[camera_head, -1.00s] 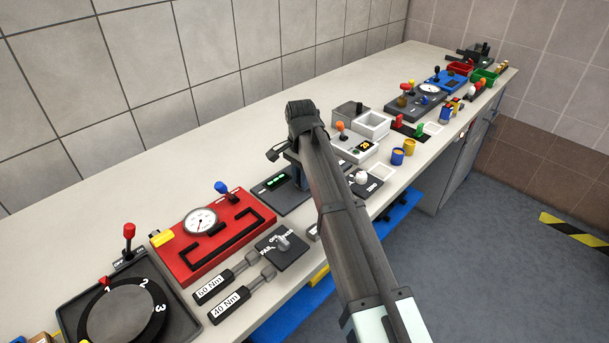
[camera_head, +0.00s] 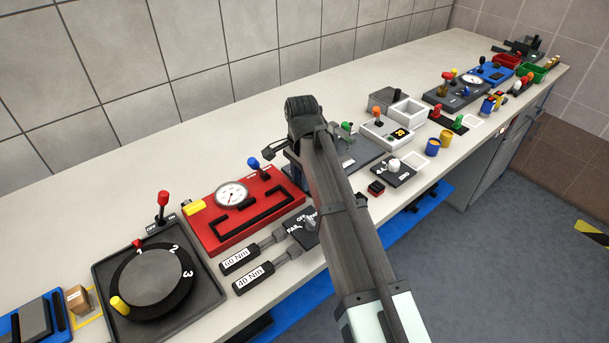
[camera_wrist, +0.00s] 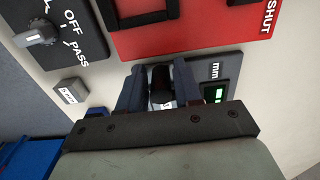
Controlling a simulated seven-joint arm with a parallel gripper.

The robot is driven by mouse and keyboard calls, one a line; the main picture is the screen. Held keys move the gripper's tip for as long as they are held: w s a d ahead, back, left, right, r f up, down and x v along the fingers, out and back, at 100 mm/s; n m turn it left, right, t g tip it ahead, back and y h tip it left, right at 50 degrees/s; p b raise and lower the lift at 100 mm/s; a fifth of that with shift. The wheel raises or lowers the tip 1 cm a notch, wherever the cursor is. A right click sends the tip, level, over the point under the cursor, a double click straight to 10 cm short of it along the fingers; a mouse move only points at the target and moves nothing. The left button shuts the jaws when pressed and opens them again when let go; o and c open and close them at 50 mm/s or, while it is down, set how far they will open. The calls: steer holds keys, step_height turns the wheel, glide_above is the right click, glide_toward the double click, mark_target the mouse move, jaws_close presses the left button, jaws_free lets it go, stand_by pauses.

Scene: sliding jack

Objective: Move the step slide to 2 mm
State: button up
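The step slide's dark grey panel (camera_wrist: 222,66) lies on the bench in the wrist view, with "mm" lettering and a small green-lit display (camera_wrist: 214,93) whose reading I cannot make out. My gripper (camera_wrist: 160,88) is over this panel. Its two fingers stand on either side of a black block-like part (camera_wrist: 160,82), probably the slide's handle. I cannot tell whether they press on it. In the head view my arm hides most of the panel, the display and the fingertips.
A red gauge panel (camera_head: 271,215) lies just beside the mm panel. A grey OFF/PASS knob plate (camera_wrist: 68,42) and a small grey labelled block (camera_wrist: 70,91) are near my gripper. Two torque wrenches (camera_head: 252,254) and a round dial (camera_head: 150,278) lie farther left in the head view.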

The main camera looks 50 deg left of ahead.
steer(key=shift+o, duration=1.1)
steer(key=shift+w, duration=0.15)
step_height(320, 180, up, 14)
step_height(320, 180, up, 8)
stand_by(0.9)
steer(key=shift+f, duration=0.1)
